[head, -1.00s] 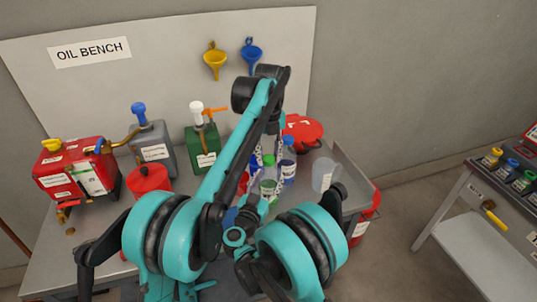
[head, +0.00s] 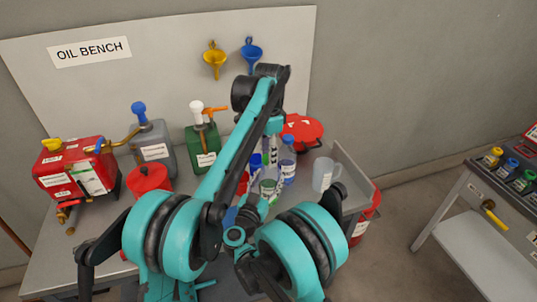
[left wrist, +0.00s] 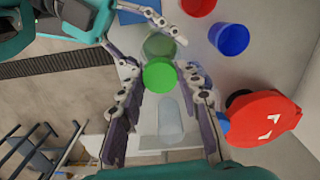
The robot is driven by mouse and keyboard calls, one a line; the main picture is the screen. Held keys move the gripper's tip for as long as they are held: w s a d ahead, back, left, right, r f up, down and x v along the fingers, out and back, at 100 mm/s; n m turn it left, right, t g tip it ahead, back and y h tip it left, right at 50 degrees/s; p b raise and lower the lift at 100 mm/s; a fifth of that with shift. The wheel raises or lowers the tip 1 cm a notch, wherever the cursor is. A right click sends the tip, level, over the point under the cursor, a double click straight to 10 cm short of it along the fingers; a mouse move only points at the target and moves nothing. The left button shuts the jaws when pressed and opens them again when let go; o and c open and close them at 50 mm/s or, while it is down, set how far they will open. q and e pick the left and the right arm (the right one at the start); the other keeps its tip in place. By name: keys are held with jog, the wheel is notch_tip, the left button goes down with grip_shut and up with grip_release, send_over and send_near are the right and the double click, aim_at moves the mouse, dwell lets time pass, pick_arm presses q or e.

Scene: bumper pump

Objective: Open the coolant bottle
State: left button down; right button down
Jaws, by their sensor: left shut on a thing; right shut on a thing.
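The coolant bottle, which I take to be the green translucent one with a pale label (head: 268,188), stands among the bottles on the bench. It also shows in the left wrist view (left wrist: 158,44), behind its bright green cap (left wrist: 160,76). My left gripper (left wrist: 162,78) is shut on the cap, with a finger on either side. My right gripper (left wrist: 152,42) comes in from the upper left and is shut on the bottle body. The cap does not show in the head view. I cannot tell how far it is from the bottle's neck.
A blue bottle (head: 288,168) stands close to the right of the coolant bottle, with a clear jug (head: 325,174) beyond it. A red lidded can (head: 303,130) is behind. Red and green pump containers (head: 75,172) (head: 203,145) stand left. My arms hide the bench's middle.

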pick_arm(q)
jog(key=n, duration=0.4)
jog(key=shift+n, duration=0.4)
jog(key=n, duration=0.4)
jog(key=shift+n, duration=0.4)
jog(key=n, duration=1.1)
jog(key=shift+n, duration=0.4)
jog(key=n, duration=0.4)
jog(key=shift+r+n, duration=0.1)
jog(key=shift+n, duration=0.2)
jog(key=n, duration=0.4)
jog(key=shift+n, duration=0.3)
jog(key=n, duration=0.4)
jog(key=shift+w, duration=0.1)
jog(key=shift+r, duration=0.2)
